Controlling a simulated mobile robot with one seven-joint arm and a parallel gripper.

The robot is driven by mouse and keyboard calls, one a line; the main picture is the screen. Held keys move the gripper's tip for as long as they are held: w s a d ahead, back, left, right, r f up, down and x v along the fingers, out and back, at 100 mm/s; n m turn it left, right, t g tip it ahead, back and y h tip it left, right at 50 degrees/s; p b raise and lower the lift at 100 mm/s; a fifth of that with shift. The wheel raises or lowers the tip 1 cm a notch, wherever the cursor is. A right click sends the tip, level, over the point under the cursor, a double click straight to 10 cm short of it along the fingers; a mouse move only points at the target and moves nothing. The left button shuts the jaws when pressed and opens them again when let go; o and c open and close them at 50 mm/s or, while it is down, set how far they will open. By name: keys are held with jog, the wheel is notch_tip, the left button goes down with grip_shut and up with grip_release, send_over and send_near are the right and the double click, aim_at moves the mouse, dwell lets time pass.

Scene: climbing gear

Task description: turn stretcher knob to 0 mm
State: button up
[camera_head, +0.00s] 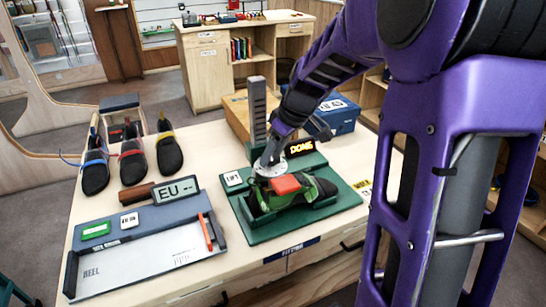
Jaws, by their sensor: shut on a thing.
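The stretcher is a green base (345,196) on the table, with a tall grey post (257,105) behind it. A green and black climbing shoe (318,190) lies on it, with a red block (286,184) on top. A small black display (300,147) reads "DONE" in amber letters. My gripper (271,160) points down at the stretcher, behind the red block. It is shut on the stretcher knob, a pale round dial (266,171) that shows at its tip. The fingers and wrist hide most of the knob, and its setting cannot be read.
A blue-grey measuring board (130,270) marked "HEEL" lies front left, with an "EU --" display (176,189). Several climbing shoes (133,160) stand behind it. A blue box (337,115) stands behind the stretcher. A wooden cabinet (210,70) is farther back.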

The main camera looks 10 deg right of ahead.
jog(key=shift+d+f+n+g+y+b, duration=0.1)
jog(key=shift+n+g+y+b, duration=0.4)
jog(key=shift+n, duration=1.1)
jog(key=o, duration=1.4)
jog(key=p+v, duration=0.2)
jog(key=v, duration=1.5)
jog(key=shift+w+r, duration=0.1)
jog(key=shift+r, duration=0.25)
